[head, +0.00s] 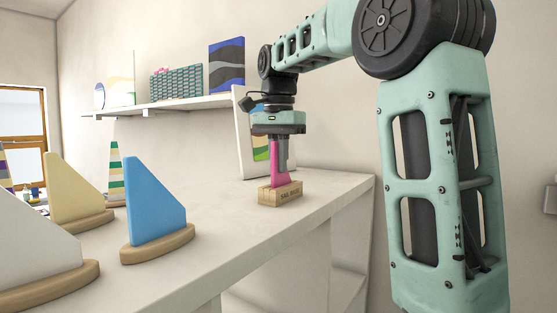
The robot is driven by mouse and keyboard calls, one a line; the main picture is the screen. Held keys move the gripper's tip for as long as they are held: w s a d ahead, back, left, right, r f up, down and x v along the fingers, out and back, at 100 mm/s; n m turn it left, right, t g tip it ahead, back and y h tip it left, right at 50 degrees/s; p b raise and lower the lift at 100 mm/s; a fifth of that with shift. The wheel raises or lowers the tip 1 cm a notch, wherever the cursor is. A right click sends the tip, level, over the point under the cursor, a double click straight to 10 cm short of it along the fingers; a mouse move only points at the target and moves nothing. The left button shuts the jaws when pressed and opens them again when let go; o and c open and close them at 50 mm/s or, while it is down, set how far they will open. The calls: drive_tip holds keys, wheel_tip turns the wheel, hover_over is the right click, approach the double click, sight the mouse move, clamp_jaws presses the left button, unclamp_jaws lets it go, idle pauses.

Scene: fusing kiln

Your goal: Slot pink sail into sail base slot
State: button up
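The pink sail (275,162) is a thin upright piece in the head view, standing over the wooden sail base (280,194). The base is a small light-wood block with dark lettering on its front. It sits on the white counter near the back wall. The sail's lower edge meets the top of the base; I cannot tell how deep it is in the slot, which is hidden. My gripper (281,155) points straight down above the base, with its grey fingers closed on the sail. The far finger is partly hidden.
A blue sail (152,200), a cream sail (75,190) and a white sail (35,245) stand on wooden bases at left. A shelf (165,105) with glass pieces hangs behind. A framed panel (245,130) leans behind my gripper. Counter (225,228) in front of the base is clear.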

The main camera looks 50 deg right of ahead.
drive_tip(key=o, duration=0.5)
drive_tip(key=shift+f, duration=0.15)
drive_tip(key=shift+r+p, duration=2.3)
drive_tip(key=shift+r, duration=6.5)
drive_tip(key=shift+f, duration=0.1)
